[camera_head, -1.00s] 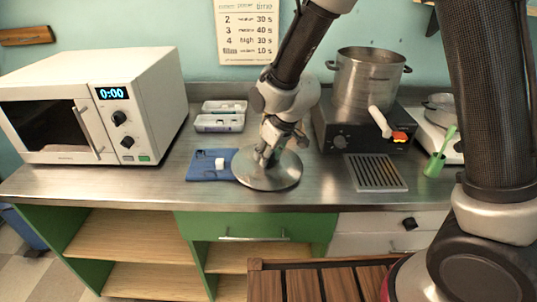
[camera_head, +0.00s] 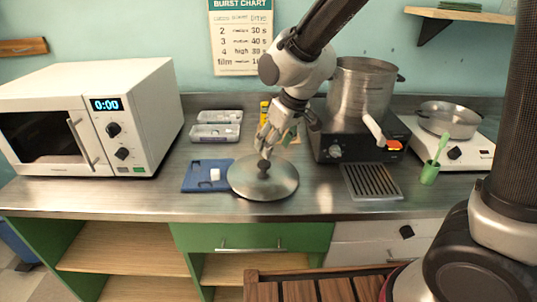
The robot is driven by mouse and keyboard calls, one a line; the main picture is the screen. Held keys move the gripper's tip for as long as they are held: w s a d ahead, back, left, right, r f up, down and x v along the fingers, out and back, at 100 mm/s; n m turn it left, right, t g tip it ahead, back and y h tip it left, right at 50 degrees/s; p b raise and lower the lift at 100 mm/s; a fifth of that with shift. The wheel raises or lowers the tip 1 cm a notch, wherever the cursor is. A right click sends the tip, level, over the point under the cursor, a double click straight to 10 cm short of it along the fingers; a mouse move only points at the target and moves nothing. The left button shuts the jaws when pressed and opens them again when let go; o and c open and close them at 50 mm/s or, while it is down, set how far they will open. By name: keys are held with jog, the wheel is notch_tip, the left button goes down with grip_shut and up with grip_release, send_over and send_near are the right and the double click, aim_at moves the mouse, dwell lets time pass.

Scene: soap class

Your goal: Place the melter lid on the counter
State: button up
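The melter lid (camera_head: 262,187), a round silver disc with a dark knob (camera_head: 264,166), lies flat on the metal counter (camera_head: 330,203) near its front edge. It is just right of a blue tray. My gripper (camera_head: 266,150) is directly above the knob, pointing down, with its fingers apart and the knob showing below the fingertips. The melter pot (camera_head: 362,88) stands uncovered on its dark base (camera_head: 345,150) at the back right.

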jog(key=shift+v, duration=0.85)
jog(key=s+d+r+m+h, duration=0.1)
jog(key=s+d+r+m, duration=0.15)
jog(key=d, duration=0.45)
jog(key=s+d+r+m, duration=0.1)
jog(key=s+d+r, duration=0.1)
jog(key=d+r, duration=0.35)
jog(key=s+d+r+m+h, duration=0.1)
jog(key=s+d, duration=0.1)
jog(key=d, duration=0.7)
jog(key=s+d+r+m+h, duration=0.1)
jog(key=s+d+m, duration=0.3)
jog(key=s+d, duration=0.6)
jog(key=shift+s+r+t, duration=0.4)
jog(key=shift+s+r, duration=0.2)
jog(key=shift+s, duration=0.6)
